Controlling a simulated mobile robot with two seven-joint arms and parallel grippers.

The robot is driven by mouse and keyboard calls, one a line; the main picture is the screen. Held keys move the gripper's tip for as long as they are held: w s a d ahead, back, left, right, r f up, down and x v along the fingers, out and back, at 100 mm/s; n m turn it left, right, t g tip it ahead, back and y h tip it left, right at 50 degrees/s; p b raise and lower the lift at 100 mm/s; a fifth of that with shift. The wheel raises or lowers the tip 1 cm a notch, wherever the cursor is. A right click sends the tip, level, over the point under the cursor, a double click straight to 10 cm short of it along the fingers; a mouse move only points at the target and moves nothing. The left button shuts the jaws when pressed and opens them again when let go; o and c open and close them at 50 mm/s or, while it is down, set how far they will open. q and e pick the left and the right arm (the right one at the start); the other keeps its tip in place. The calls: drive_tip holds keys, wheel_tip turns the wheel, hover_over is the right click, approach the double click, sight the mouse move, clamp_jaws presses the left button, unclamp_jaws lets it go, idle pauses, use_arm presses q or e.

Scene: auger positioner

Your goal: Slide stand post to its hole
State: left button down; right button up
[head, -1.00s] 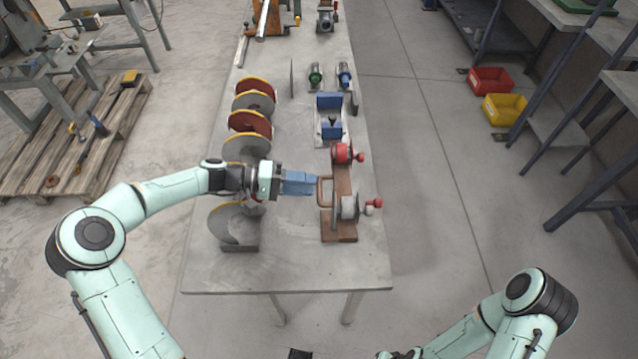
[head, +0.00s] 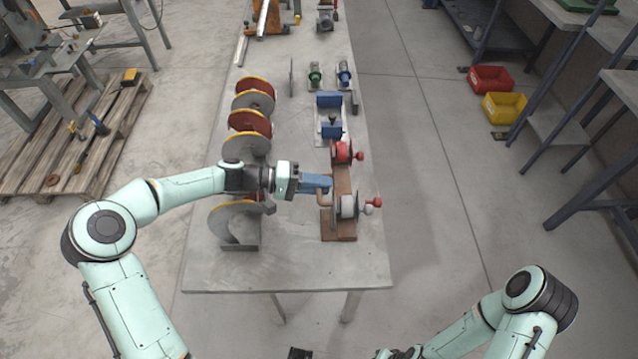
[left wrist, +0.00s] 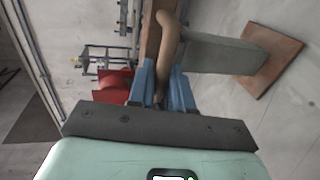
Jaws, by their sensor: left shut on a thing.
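The brown stand (head: 341,226) stands on the right side of the table and carries a red spool (head: 342,152) and a white spool (head: 348,206). A brown bent handle (head: 323,203) is on its left side. My left gripper (head: 326,184) comes from the left, and its blue fingers are shut on the handle. In the left wrist view the handle (left wrist: 166,60) passes between the blue fingers (left wrist: 161,92). I cannot make out the post's hole.
A row of discs in holders (head: 252,124) runs along the table's (head: 300,276) left side, under my left forearm. A blue fixture (head: 329,101) stands behind the red spool. The table's front end is clear.

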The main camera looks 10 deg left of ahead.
use_arm(q)
wheel_tip(320, 180, up, 5)
drive_tip(key=shift+w+r+p, duration=0.1)
drive_tip(key=shift+p, duration=0.2)
drive_tip(key=c, duration=1.3)
unclamp_jaws()
drive_tip(key=shift+o, duration=0.5)
drive_tip(key=v, duration=1.3)
drive_tip(key=shift+a+b, duration=0.2)
drive_tip(key=shift+b, duration=0.15)
